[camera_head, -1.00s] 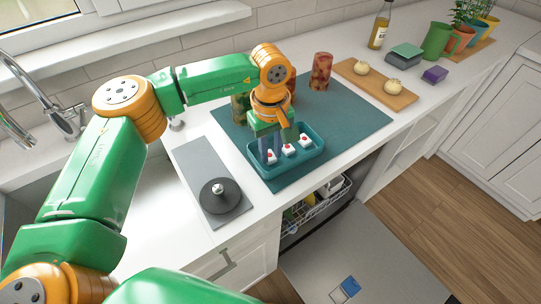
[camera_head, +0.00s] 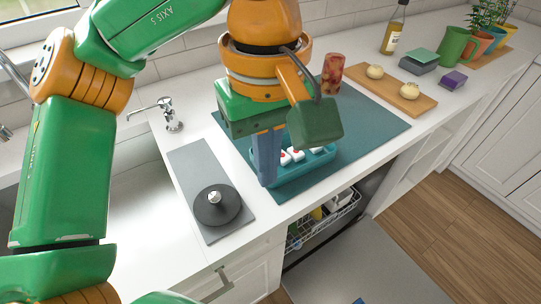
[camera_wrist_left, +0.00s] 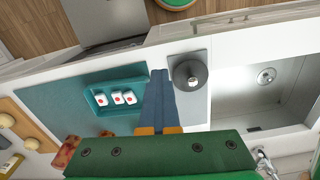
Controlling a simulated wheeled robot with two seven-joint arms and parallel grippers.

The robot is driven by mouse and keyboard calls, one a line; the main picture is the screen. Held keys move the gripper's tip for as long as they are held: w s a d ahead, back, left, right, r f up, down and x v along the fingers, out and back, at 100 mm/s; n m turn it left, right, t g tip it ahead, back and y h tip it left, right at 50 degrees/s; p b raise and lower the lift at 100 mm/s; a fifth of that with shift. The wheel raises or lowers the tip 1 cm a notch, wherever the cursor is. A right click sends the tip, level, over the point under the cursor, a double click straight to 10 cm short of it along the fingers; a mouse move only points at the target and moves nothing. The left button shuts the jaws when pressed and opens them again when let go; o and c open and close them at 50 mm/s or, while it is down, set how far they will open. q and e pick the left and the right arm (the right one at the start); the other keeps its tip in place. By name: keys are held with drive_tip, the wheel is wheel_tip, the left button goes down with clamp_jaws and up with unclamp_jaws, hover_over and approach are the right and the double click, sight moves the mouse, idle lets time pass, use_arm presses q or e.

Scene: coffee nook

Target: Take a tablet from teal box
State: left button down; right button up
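The teal box (camera_head: 292,176) sits on a dark teal mat (camera_head: 372,122); it also shows in the left wrist view (camera_wrist_left: 117,82). Three white tablets with red marks lie in the box, clearest in the wrist view: a left one (camera_wrist_left: 101,100), a middle one (camera_wrist_left: 117,98) and a right one (camera_wrist_left: 130,97). My left gripper (camera_head: 267,182) is above the counter, and its blue-grey fingers cover the box's left end in the head view. In the wrist view its fingertips (camera_wrist_left: 160,72) are together beside the box, with nothing visible between them. My right gripper is in neither view.
A grey board (camera_head: 188,170) with a dark round lidded object (camera_head: 217,207) lies left of the mat, beside the sink. A reddish patterned cup (camera_head: 332,74) and a wooden board (camera_head: 425,103) with two pale round items stand behind. An open dishwasher is below.

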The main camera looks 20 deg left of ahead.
use_arm(q)
drive_tip(key=shift+c, duration=1.6)
unclamp_jaws()
